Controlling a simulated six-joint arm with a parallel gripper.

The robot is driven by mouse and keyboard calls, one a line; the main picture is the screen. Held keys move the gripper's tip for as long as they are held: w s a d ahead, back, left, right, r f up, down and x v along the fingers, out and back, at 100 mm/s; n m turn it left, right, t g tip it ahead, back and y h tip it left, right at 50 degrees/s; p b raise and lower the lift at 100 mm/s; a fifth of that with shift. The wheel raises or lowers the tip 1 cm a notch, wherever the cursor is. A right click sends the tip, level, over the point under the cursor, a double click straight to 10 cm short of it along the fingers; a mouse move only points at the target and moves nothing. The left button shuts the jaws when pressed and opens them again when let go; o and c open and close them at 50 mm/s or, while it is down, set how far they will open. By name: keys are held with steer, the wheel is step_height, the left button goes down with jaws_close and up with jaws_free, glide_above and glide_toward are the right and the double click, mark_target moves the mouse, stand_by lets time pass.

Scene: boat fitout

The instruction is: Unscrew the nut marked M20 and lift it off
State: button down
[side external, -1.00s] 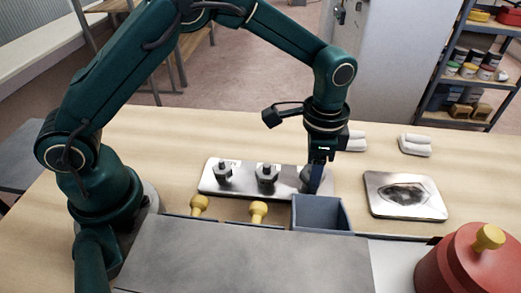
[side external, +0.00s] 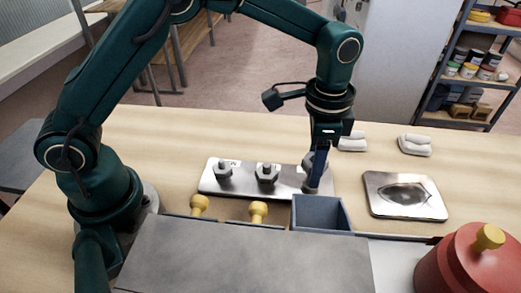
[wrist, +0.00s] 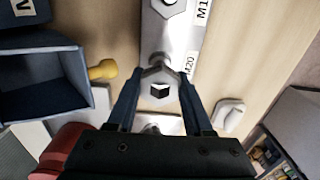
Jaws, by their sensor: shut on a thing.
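A metal plate (side external: 240,188) lies on the table with a row of bolt-and-nut stations. The left nut (side external: 222,175) and middle nut (side external: 267,176) stand free. My gripper (side external: 314,178) points down at the plate's right end. In the wrist view, my gripper (wrist: 159,82) is shut on the grey hex nut (wrist: 150,76) beside the M20 label (wrist: 189,65), one finger on each side. A dark bolt end shows in the nut's centre. I cannot tell how far the nut has risen on its bolt.
A blue-grey open bin (side external: 322,214) stands just in front of the plate's right end. Yellow knobs (side external: 258,210) are in front of the plate. A metal tray (side external: 434,207) lies to the right, and a red canister (side external: 462,270) stands front right.

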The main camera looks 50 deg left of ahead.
steer(key=shift+r, duration=1.95)
steer(key=shift+s, duration=0.1)
